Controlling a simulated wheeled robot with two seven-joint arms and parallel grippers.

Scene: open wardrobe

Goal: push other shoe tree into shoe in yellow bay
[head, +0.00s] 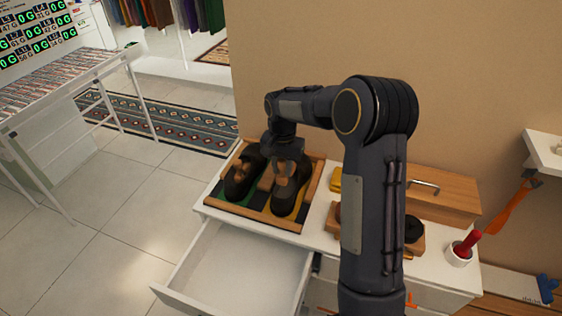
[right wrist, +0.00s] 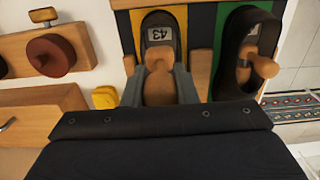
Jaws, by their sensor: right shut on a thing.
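A wooden-rimmed tray (head: 312,196) holds a dark shoe (head: 287,203) in the yellow bay and another dark shoe (head: 233,187) in the green bay. My right gripper (head: 287,165) is over the yellow-bay shoe, pointing down. In the right wrist view its fingers (right wrist: 161,78) are shut on a wooden shoe tree (right wrist: 160,88), which lies along the opening of the shoe marked 43 (right wrist: 160,34). How deep the tree sits is hidden. In the green bay, a second wooden shoe tree (right wrist: 262,68) sits in its shoe (right wrist: 232,50). My left gripper is not in view.
An open, empty drawer (head: 235,265) juts out below the tray. To the right stand a wooden box (head: 445,192), a yellow item (head: 335,180) and a white cup (head: 459,254) with a red handle.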

